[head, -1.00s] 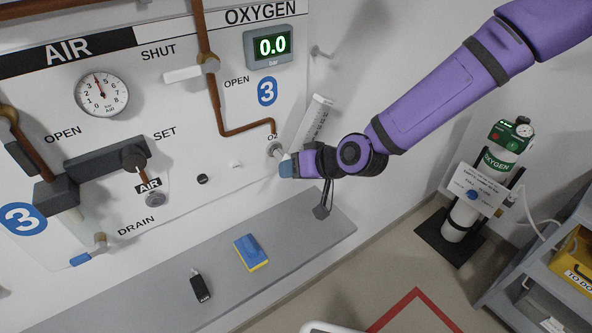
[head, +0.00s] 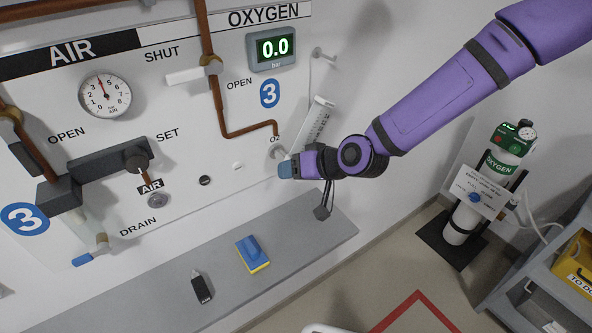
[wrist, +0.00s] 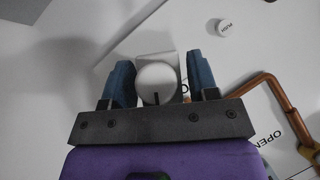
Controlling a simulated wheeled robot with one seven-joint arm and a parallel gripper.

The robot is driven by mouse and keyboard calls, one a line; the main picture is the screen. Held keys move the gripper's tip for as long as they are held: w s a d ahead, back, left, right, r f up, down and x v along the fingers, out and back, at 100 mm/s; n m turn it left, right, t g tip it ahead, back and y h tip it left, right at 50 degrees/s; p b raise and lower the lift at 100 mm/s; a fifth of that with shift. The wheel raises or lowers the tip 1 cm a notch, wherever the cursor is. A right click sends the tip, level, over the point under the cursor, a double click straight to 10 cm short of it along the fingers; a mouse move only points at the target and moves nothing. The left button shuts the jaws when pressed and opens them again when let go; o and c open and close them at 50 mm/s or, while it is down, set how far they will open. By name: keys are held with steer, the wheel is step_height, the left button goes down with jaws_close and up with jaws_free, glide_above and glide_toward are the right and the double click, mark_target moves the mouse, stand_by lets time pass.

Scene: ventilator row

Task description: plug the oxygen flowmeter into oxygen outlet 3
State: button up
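The oxygen flowmeter (head: 319,118) is a clear, scaled tube, tilted, beside the wall panel in the head view. Its white body with a round knob (wrist: 156,84) shows in the wrist view. Oxygen outlet 3 (head: 277,152) is the round fitting below the O2 label, at the end of the copper pipe. A pale part of the flowmeter is close to the outlet; my gripper hides the join, so I cannot tell if they are connected.
The grey shelf (head: 165,287) below holds a blue and yellow block (head: 252,253) and a dark AIR-marked item (head: 202,288). An oxygen cylinder (head: 483,192) stands on the floor at right, near a grey cart (head: 537,270). The oxygen display (head: 274,47) reads 0.0 bar.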

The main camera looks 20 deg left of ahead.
steer(key=shift+o, duration=1.1)
steer(key=v, duration=1)
steer(key=shift+d+r, duration=0.15)
steer(key=shift+d, duration=0.2)
